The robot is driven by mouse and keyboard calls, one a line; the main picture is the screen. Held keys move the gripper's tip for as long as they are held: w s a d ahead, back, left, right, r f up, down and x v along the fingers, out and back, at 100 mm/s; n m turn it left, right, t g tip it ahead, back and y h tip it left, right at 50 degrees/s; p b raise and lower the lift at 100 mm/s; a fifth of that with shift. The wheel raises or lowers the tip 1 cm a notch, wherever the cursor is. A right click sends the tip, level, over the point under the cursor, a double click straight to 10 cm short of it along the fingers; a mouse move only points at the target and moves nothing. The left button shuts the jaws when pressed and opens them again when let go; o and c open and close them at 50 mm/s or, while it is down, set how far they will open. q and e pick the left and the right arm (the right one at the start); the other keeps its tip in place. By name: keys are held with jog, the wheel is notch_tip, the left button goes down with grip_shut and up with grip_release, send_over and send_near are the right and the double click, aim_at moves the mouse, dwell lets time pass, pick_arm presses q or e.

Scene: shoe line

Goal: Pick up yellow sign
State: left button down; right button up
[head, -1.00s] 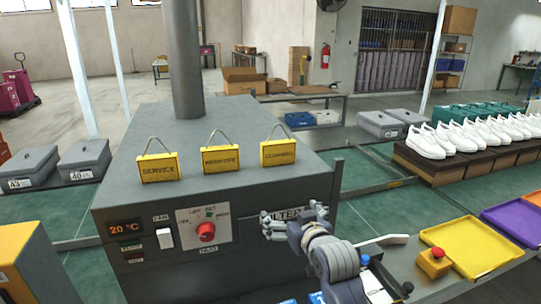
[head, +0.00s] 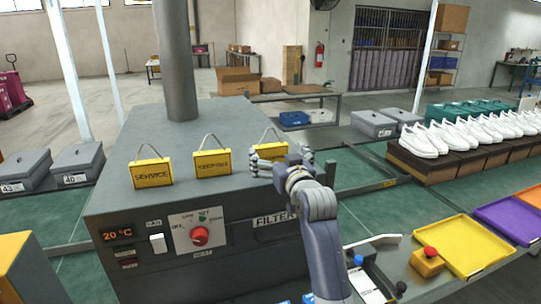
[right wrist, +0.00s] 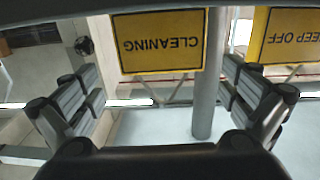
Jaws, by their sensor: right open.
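Three yellow signs with wire handles stand in a row on top of the grey machine (head: 130,207). The "SERVICE" sign (head: 151,173) is at the left, the "KEEP OFF" sign (head: 213,163) in the middle and the "CLEANING" sign (head: 270,151) at the right. My right gripper (head: 281,163) is open in front of the "CLEANING" sign and covers part of it. In the right wrist view, the "CLEANING" sign (right wrist: 160,40) appears upside down, spanning the gap between the open fingers (right wrist: 160,85). The "KEEP OFF" sign (right wrist: 290,38) shows at the right edge there. My left gripper is not in view.
A thick grey pipe (head: 173,60) rises from the machine behind the signs. A red knob (head: 199,236) is on its front. A yellow tray (head: 468,247) lies at the right, with white shoes (head: 455,135) beyond.

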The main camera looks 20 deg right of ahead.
aim_at(272, 151)
jog(key=shift+w+a+p, duration=0.1)
jog(key=shift+w+p, duration=0.35)
jog(key=shift+w, duration=0.15)
jog(key=shift+w+f+p, duration=0.2)
jog(key=shift+w+p, duration=0.15)
jog(key=shift+w, duration=0.65)
jog(key=shift+w+f+p, duration=0.15)
jog(key=shift+w+p, duration=0.15)
jog(key=shift+w, duration=0.65)
jog(key=c, duration=1)
